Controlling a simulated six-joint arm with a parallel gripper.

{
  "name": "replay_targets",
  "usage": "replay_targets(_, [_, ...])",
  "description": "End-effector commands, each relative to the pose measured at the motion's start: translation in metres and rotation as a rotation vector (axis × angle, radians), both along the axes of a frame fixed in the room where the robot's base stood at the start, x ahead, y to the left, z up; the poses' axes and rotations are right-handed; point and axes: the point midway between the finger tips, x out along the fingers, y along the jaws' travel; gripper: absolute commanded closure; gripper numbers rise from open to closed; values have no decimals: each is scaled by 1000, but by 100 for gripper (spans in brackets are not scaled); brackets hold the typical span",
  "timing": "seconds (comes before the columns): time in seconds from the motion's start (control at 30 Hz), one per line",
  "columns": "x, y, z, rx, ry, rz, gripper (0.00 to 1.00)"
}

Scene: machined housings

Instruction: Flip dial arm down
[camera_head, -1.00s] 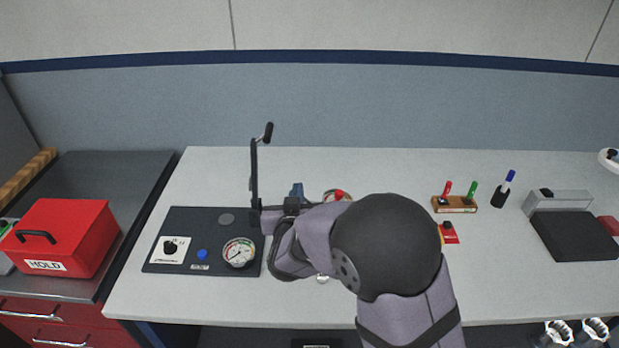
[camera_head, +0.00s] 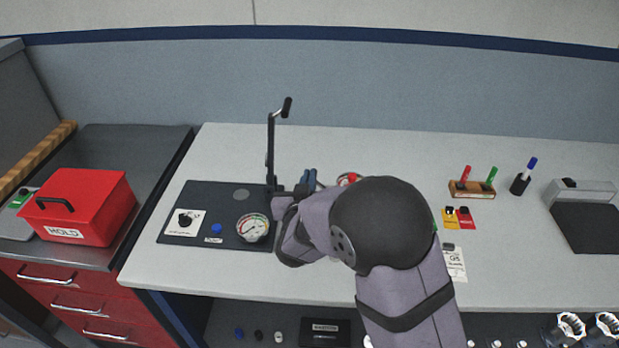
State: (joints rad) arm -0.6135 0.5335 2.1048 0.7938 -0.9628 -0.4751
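The dial arm (camera_head: 270,150) is a thin black lever that stands upright at the right edge of a dark panel (camera_head: 180,208). A black knob (camera_head: 287,107) sits at its top, bent toward the right. On the panel beside its base is a round dial gauge (camera_head: 253,227). My gripper (camera_head: 305,182) is just right of the lever's lower part. My own wrist and forearm hide most of it. I cannot tell whether it touches the lever or how its fingers stand.
The panel also carries a white switch plate (camera_head: 183,222) and a blue button (camera_head: 216,229). A red HOLD box (camera_head: 80,208) stands on the grey cabinet at left. A wooden marker holder (camera_head: 472,190) and a pen cup (camera_head: 520,185) stand at right. Bench behind the lever is clear.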

Motion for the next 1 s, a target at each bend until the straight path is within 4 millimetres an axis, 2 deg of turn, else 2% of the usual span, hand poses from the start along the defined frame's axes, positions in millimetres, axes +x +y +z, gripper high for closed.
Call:
replay_targets(0.03, [-5,-1,-12,-7,34,2,100])
replay_targets(0.17, [-5,0,-3,-6,30,2,100])
replay_targets(0.47, [-4,7,47,-1,2,2,100])
replay_targets(0.53, [-19,9,41,1,2,5,100])
replay_targets(0.8, [-67,11,55,2,-3,5,100])
replay_targets(1.0, [-90,12,62,2,-4,3,100])
